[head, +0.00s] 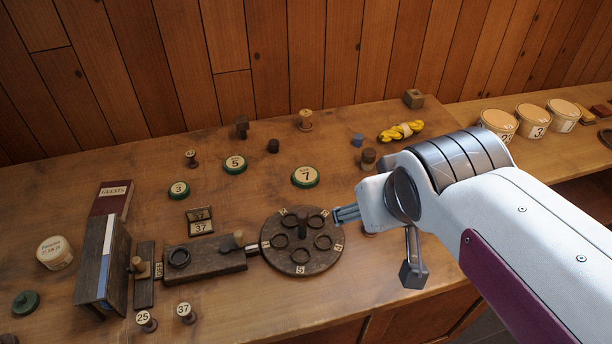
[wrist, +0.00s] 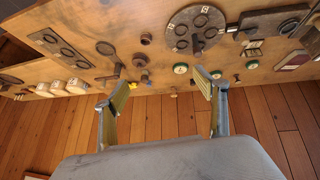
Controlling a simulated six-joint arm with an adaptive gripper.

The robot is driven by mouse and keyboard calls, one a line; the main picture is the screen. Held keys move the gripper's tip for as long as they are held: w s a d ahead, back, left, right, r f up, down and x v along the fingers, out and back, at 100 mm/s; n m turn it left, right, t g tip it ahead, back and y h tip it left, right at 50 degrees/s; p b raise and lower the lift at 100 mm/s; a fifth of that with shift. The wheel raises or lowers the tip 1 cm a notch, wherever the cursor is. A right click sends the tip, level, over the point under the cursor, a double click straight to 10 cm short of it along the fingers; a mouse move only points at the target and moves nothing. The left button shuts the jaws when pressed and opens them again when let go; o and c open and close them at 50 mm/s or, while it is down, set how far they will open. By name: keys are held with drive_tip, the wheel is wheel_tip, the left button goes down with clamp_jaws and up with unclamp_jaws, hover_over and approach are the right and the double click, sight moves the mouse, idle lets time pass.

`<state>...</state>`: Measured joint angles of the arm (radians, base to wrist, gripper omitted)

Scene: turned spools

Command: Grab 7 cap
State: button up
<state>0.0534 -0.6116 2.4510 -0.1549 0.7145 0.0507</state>
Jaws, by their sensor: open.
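The 7 cap (head: 305,177) is a round cream-topped cap with a green rim. It lies flat on the table, behind the dark round disc, with its number facing up. The same cap appears small in the wrist view (wrist: 180,69), between my spread fingers. My gripper (head: 346,214) is at the right edge of the disc in the head view, to the right of the cap and nearer the camera. It is apart from the cap. In the wrist view my gripper (wrist: 162,84) is open, with nothing between its fingers.
The 5 cap (head: 235,164) and 3 cap (head: 179,190) lie to the left. The disc (head: 292,263) with several rings stands in front. Bare table surrounds the 7 cap.

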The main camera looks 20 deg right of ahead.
drive_tip(key=w+d+n+t, duration=0.2)
drive_tip(key=w+d, duration=0.3)
drive_tip(key=w, duration=0.7)
drive_tip(key=w+d+n+t, duration=0.2)
drive_tip(key=w+d, duration=0.3)
drive_tip(key=w, duration=0.7)
drive_tip(key=n+g+y, duration=0.2)
drive_tip(key=n+y, duration=0.3)
drive_tip(key=y, duration=0.5)
approach(306, 177)
drive_tip(key=shift+w+d+r, duration=0.1)
drive_tip(key=shift+w+d, duration=0.05)
drive_tip(key=shift+w, duration=0.3)
drive_tip(key=shift+w+d+r, duration=0.1)
drive_tip(key=shift+w+d, duration=0.05)
drive_tip(key=shift+w, duration=0.25)
drive_tip(key=shift+s+a+f, duration=0.25)
drive_tip(key=shift+s+f, duration=0.15)
drive_tip(key=shift+x, duration=1.35)
